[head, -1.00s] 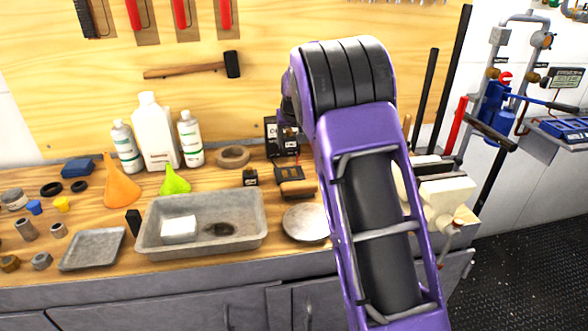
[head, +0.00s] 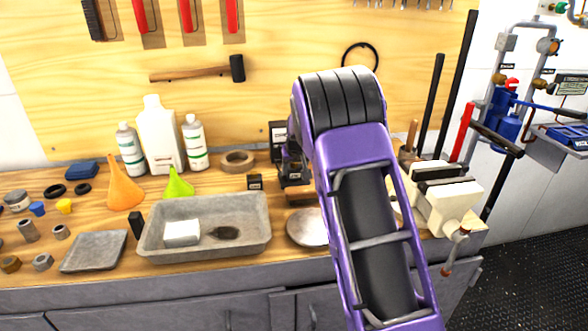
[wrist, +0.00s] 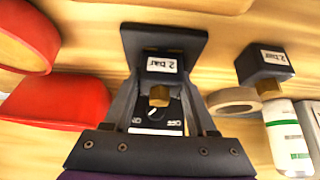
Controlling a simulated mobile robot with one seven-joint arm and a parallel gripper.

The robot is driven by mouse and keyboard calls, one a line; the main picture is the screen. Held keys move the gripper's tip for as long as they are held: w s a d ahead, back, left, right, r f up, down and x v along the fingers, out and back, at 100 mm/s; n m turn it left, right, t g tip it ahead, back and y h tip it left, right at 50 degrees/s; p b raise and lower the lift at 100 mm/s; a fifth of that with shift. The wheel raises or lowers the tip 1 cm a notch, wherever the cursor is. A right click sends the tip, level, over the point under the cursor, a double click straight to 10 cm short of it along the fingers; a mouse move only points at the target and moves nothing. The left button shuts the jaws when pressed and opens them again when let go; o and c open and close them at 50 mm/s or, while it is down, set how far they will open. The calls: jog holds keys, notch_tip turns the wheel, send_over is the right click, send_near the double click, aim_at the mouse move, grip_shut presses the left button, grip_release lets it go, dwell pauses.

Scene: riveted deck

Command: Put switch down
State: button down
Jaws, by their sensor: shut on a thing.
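My gripper (wrist: 160,95) is shut on a black switch (wrist: 133,44) with a white "2 bar" label and a brass hex fitting. Its fingers stand on either side of it in the wrist view. In the head view my gripper (head: 293,172) is low over the back of the bench, partly hidden by my arm. I cannot tell whether the held switch touches the bench. A second, similar "2 bar" switch (wrist: 268,63) stands apart from my gripper; it also shows in the head view (head: 255,182), left of my gripper.
A tape roll (head: 238,160) and white bottles (head: 160,138) stand behind and left. A grey tray (head: 160,248) and a round plate (head: 307,228) lie in front. A vise (head: 445,200) is on the right. A black box (head: 278,130) stands at the back.

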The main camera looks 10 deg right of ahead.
jog(key=shift+c, duration=1)
grip_release()
jog(key=shift+f, duration=0.1)
jog(key=shift+r+p, duration=0.35)
jog(key=v, duration=1.2)
jog(key=shift+p, duration=0.45)
